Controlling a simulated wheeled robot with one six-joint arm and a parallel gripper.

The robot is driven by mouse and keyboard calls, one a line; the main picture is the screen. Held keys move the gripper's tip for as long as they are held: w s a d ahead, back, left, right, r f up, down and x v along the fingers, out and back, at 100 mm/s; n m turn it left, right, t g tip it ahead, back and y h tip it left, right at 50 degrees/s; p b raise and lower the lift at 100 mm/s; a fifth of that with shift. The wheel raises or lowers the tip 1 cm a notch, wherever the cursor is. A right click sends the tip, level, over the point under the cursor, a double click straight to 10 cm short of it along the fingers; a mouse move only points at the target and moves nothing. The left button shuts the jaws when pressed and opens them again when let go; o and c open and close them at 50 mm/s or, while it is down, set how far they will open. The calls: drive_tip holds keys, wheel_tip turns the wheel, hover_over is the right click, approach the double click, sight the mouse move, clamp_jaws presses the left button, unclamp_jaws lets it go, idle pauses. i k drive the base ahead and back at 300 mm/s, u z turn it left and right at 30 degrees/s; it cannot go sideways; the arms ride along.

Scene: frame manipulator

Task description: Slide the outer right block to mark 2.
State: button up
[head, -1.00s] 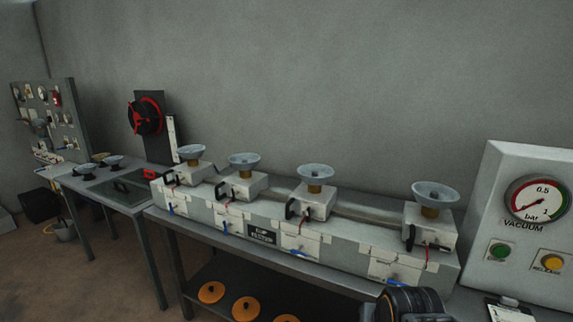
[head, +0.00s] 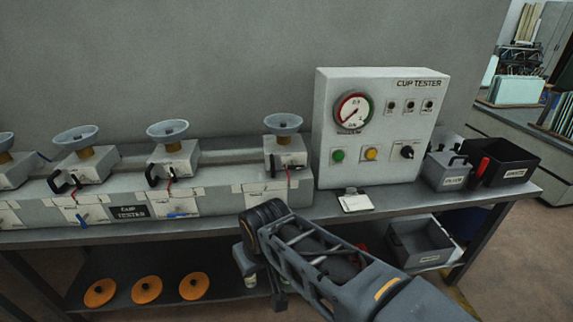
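The outer right block (head: 290,150) is a white carriage with a black handle on its left and a grey suction cup (head: 283,123) on top. It sits near the right end of the long rail bench (head: 215,202), left of the vacuum panel. Several similar blocks stand to its left, such as the nearest one (head: 178,165). White labels line the front of the rail, but I cannot read which is mark 2. My arm reaches in from the lower right, in front of the table and below the block. I cannot make out my gripper's fingers, and nothing visibly touches the block.
The vacuum panel (head: 330,110) with its gauge stands just right of the rail. A small white pad (head: 355,202) lies before it. Grey and black bins (head: 515,152) stand at the table's right end. Orange discs (head: 147,289) lie on the lower shelf. The rail between the two rightmost blocks is clear.

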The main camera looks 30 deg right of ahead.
sight(279, 152)
drive_tip(key=k, duration=1.2)
drive_tip(key=u, duration=0.7)
drive_tip(key=i, duration=1.05)
drive_tip(key=z, duration=0.7)
